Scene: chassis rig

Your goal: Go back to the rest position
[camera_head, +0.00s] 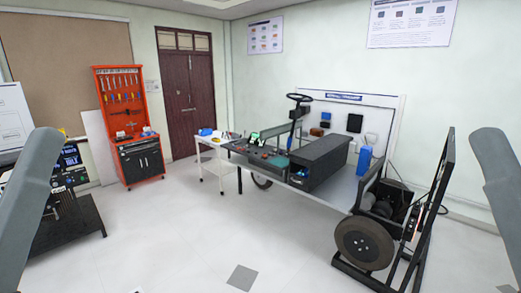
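Two grey arm links of mine show at the left and right edges of the head view. Neither of my grippers is in view, so I cannot see whether they are open, shut or holding anything. The chassis rig (347,183) stands at the centre right, apart from the visible parts of my arms. It has a steering wheel on a column (299,98) and a black wheel with a tyre (364,242) at its front right.
A white trolley (215,165) stands left of the rig. An orange tool cabinet (128,125) stands by the dark red door (188,95). A black bench (68,222) is at the left. The white tiled floor (190,235) in the middle is clear.

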